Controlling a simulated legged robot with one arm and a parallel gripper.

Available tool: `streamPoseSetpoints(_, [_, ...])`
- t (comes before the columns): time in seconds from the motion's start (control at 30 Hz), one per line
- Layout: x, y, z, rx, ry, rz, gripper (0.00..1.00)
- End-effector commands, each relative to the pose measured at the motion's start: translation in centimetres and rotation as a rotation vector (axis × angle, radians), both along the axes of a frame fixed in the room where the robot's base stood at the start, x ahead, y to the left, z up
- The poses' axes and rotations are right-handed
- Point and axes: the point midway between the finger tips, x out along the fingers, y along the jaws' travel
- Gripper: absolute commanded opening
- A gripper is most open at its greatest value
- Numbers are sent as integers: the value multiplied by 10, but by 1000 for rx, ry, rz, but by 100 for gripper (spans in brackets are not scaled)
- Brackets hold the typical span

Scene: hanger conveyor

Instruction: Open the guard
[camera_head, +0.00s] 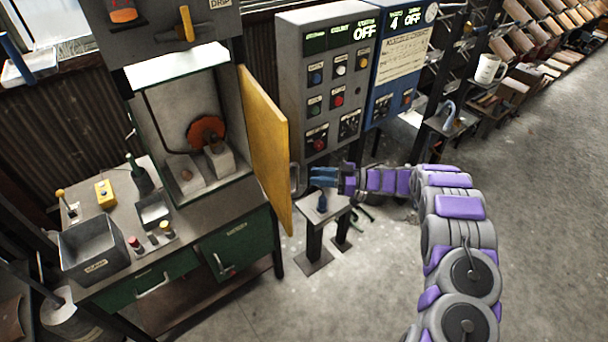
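The guard is a yellow panel (265,145) hinged at the right side of a grey machine housing (150,115). It stands swung out from the housing, so the front is uncovered. An orange-red wheel (206,132) shows inside. A grey handle (295,180) sits on the guard's outer side near its free edge. My gripper (314,177) has blue fingers and points left at the handle, just to its right. It seems close to the handle; I cannot tell whether they touch. The fingers are too small to tell whether they are apart.
The housing stands on a green bench (235,235) with a grey bin (95,250), bottle (139,174) and yellow box (105,194). A small metal stand (318,235) is below my gripper. Control cabinets (325,75) stand behind. The floor at right is clear.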

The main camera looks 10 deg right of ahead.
Motion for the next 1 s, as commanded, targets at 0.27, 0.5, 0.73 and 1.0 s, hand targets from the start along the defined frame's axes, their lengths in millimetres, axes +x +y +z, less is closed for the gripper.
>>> streamPoseSetpoints(0.27, [-11, -62, -1, -2, 0, -6, 30])
streamPoseSetpoints(0.5, [-17, -92, -1, -2, 1, -3, 30])
streamPoseSetpoints(0.73, [-19, -99, -1, -4, 3, -2, 30])
streamPoseSetpoints(1.0, [-19, -101, -2, -2, 2, -3, 30])
